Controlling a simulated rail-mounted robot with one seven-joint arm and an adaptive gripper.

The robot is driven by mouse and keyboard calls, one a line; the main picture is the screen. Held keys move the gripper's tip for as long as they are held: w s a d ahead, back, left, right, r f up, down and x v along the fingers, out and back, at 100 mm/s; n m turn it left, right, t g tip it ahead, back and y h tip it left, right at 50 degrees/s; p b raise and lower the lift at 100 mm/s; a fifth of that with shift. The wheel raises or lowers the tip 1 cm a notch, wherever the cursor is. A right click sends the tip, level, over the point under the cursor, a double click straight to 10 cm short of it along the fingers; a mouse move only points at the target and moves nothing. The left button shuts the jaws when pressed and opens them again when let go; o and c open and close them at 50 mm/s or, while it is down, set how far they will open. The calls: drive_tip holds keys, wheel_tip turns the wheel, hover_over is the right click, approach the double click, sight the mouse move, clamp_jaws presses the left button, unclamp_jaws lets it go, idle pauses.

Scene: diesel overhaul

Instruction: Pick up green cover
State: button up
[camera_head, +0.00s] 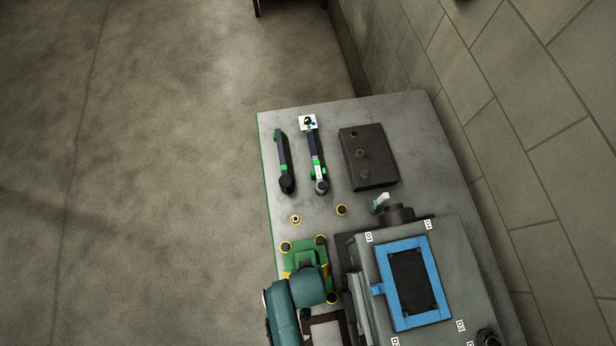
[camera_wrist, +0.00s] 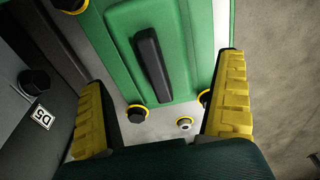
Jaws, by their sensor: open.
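The green cover (camera_wrist: 120,45) fills the upper middle of the wrist view, with a raised black handle (camera_wrist: 152,65) on it. My gripper (camera_wrist: 163,75) is open, its yellow-and-black fingers set wide apart on either side of the handle. Nothing is between the fingers in a grip, and I cannot tell the exact height above the cover. In the head view the green cover (camera_head: 303,254) lies at the table's left edge, partly hidden by my teal arm.
Black yellow-ringed bolts (camera_wrist: 137,113) sit around the cover. A grey engine block (camera_head: 455,265) with a blue frame (camera_head: 391,299) stands close on the right. Two tools (camera_head: 283,160) and a dark block (camera_head: 368,157) lie farther back on the table (camera_head: 285,115).

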drive_tip(key=f, duration=0.4)
drive_tip(key=shift+w+d+f, duration=0.15)
drive_tip(key=shift+w+f, duration=0.1)
drive_tip(key=shift+f, duration=0.1)
drive_tip(key=c, duration=1.2)
